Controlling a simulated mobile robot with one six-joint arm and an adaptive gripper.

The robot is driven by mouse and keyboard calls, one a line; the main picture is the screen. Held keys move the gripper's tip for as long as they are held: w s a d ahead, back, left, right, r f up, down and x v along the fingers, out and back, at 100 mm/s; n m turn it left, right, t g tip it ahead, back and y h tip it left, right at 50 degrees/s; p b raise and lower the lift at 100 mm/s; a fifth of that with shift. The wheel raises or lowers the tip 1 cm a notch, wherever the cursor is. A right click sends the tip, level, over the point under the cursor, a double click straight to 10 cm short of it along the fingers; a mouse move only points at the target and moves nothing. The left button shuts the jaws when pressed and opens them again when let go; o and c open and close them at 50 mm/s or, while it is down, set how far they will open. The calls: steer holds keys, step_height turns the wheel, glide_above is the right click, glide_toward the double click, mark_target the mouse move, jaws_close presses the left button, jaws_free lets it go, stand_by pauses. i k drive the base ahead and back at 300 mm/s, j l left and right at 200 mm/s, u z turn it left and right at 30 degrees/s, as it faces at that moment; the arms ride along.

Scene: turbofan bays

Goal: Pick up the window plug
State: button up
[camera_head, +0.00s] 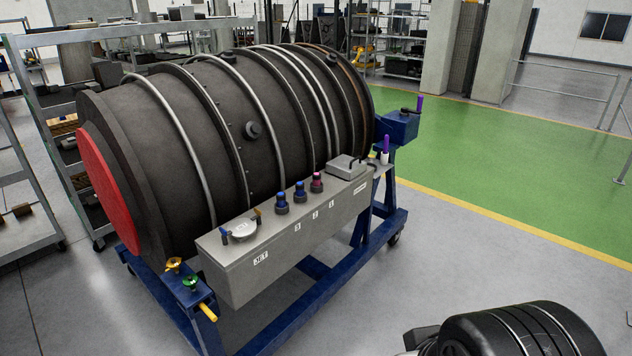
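No part is clearly marked as the window plug, so I cannot tell which one it is. Three capped plugs stand upright in a row on the grey box: two blue-topped ones, the left blue plug (281,203) and the middle blue plug (300,191), and a pink-topped plug (316,182). A round light disc (240,230) with small blue and orange handles lies at the box's left end. A dark round boss (253,130) sits on the engine's side. My gripper is not in view; a black part of my arm fills the bottom right corner.
The grey box (255,275) runs along the blue wheeled stand (300,322) carrying the dark engine casing (190,140) with its red end cover (106,190). Purple-handled items stand at the stand's right end. Shelving is at left. Grey floor in front is clear.

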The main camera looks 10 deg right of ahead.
mark_target(316, 176)
steer(key=i+l+u, duration=0.15)
steer(key=i, duration=0.35)
steer(key=i+l+u, duration=0.15)
steer(key=i, duration=0.35)
steer(key=i+l+u, duration=0.15)
steer(key=i, duration=0.35)
steer(key=i+l+u, duration=0.15)
steer(key=i, duration=0.3)
steer(key=i+l+u, duration=0.15)
steer(key=i+l, duration=0.3)
